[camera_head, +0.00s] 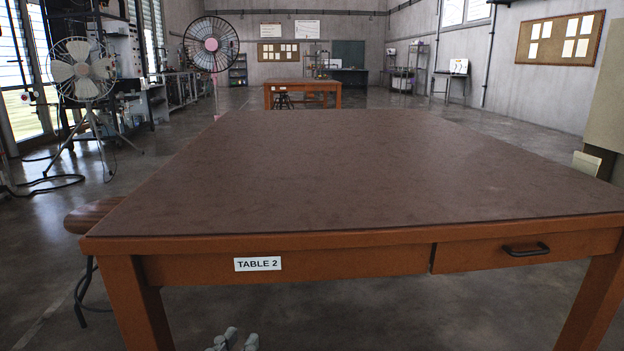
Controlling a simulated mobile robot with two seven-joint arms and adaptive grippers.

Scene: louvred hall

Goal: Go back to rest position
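My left gripper (240,338) shows only as grey fingertips at the bottom edge, left of the middle. It is low in front of the table, below the sign "TABLE 2". A gap shows between its fingertips, and nothing shows between them. The rest of the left gripper and arm is cut off by the picture edge. My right gripper is not in view.
A large table (350,170) with a bare brown top and orange frame stands directly ahead. Its drawer (525,250) is shut. A stool (92,214) is at its left side. Two fans (82,70) (211,44) stand further back left. Floor is clear at right.

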